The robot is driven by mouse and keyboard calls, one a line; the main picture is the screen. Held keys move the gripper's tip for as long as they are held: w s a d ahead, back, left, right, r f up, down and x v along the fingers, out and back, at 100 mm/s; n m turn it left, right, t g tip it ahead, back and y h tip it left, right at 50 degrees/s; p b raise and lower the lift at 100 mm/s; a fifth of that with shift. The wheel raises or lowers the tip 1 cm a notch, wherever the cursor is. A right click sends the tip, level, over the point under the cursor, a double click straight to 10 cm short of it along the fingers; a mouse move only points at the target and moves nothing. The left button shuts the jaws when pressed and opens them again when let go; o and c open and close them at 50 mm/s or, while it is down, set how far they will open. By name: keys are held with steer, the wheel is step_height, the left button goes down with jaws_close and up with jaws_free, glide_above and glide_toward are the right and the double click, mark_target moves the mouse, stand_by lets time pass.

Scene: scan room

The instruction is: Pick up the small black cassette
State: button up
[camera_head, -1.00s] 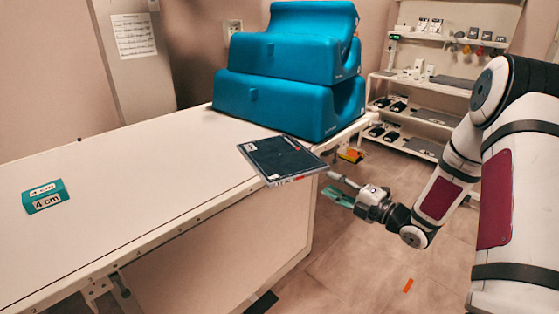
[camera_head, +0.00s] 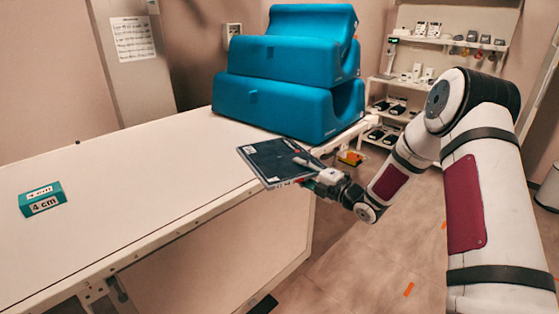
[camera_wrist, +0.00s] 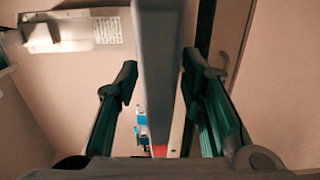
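The black cassette (camera_head: 268,158) is a thin, dark, flat panel with a pale edge. It lies at the table's right edge, in front of the blue cushions, its near right part jutting past the edge. My gripper (camera_head: 306,170) is at its right side, one finger over the top face and the other lower. In the wrist view the cassette (camera_wrist: 158,55) shows edge-on as a grey slab between the two fingers of my gripper (camera_wrist: 158,85). The fingers are open, with gaps beside the slab.
The white table (camera_head: 140,185) is mostly bare. A teal block (camera_head: 42,199) marked 4 cm sits at its left. Stacked blue cushions (camera_head: 280,95) stand behind the cassette. A white shelf unit (camera_head: 440,85) with small items stands at the back right. Open floor lies right of the table.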

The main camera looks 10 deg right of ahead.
steer(key=shift+c, duration=0.6)
steer(key=shift+r, duration=0.1)
jaws_close()
steer(key=shift+w, duration=0.1)
steer(key=shift+a, duration=0.1)
steer(key=shift+s+a+r, duration=0.2)
steer(key=shift+r, duration=0.1)
steer(key=s+a+r+p, duration=0.6)
steer(key=s+a+r, duration=0.1)
steer(key=a, duration=0.3)
steer(key=shift+s+a+r, duration=0.2)
steer(key=shift+s+a, duration=0.2)
steer(key=shift+s, duration=0.05)
step_height(320, 180, up, 9)
steer(key=p, duration=0.4)
